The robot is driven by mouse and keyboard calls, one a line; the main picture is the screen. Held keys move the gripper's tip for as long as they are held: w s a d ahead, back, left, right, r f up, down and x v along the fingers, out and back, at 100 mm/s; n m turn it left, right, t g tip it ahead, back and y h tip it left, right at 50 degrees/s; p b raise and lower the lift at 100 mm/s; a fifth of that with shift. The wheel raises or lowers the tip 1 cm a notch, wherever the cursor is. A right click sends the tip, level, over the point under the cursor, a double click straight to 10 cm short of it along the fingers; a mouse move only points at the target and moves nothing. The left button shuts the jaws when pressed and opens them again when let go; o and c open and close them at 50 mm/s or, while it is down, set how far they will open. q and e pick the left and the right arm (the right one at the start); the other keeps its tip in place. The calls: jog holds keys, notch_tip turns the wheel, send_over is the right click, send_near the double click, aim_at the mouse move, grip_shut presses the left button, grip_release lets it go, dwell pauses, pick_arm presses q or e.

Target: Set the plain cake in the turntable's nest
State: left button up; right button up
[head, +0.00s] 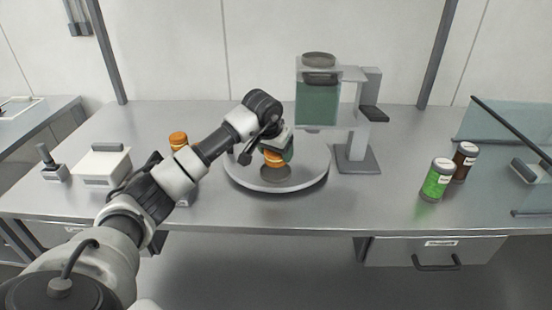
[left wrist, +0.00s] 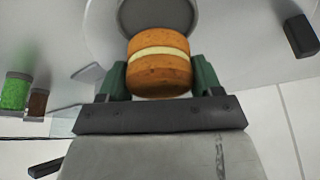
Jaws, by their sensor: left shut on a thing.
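The plain cake (left wrist: 158,76), two orange-brown layers with a pale filling, is held between the green fingers of my left gripper (left wrist: 160,82). In the head view the cake (head: 272,158) is partly hidden by the gripper. It is over the round white turntable (head: 307,181), just behind or above the dark round nest (head: 275,173). In the left wrist view the nest (left wrist: 158,14) shows just past the cake. I cannot tell whether the cake touches the turntable. My right gripper does not show.
A dispenser with a greenish clear tank (head: 317,108) stands behind the turntable. Another orange-brown cake (head: 178,139) is at the left, partly hidden by my arm. A white box (head: 101,165) is farther left. Green (head: 437,178) and brown (head: 464,160) jars stand right, near a glass screen (head: 505,140).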

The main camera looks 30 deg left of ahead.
aim_at(276, 161)
pick_arm(q)
notch_tip(276, 161, down, 3)
jog(key=shift+s+r+p, duration=0.1)
jog(key=shift+r+p, duration=0.1)
jog(key=shift+p, duration=0.1)
jog(key=shift+f, duration=0.35)
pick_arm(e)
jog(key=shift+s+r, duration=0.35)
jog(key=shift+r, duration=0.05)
pick_arm(q)
jog(key=shift+f, duration=0.15)
jog(key=o, duration=0.7)
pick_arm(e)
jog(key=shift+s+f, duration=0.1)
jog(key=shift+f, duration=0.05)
